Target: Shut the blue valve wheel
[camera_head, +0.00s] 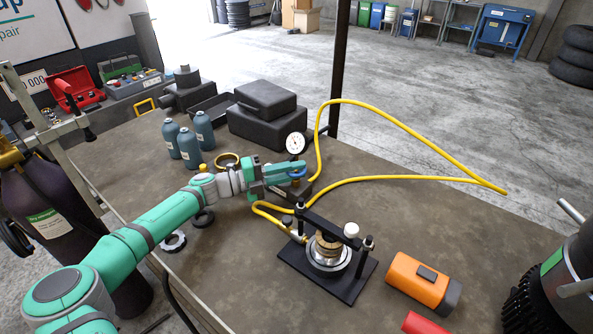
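The blue valve wheel (298,173) shows as a small blue piece near the middle of the table, below the pressure gauge (296,143). My gripper (291,176) reaches in from the left, with its green fingers at the wheel. The fingers hide much of the wheel. I cannot tell whether they touch it or are closed on it. A dark block (320,187) sits under the wheel, and the yellow hose (390,178) runs from this spot.
A black press fixture (329,262) with a metal part stands in front of the gripper. An orange tool (420,280) lies to its right. Blue-grey bottles (188,147) and black cases (265,102) stand behind. The hose loops over the table's right side.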

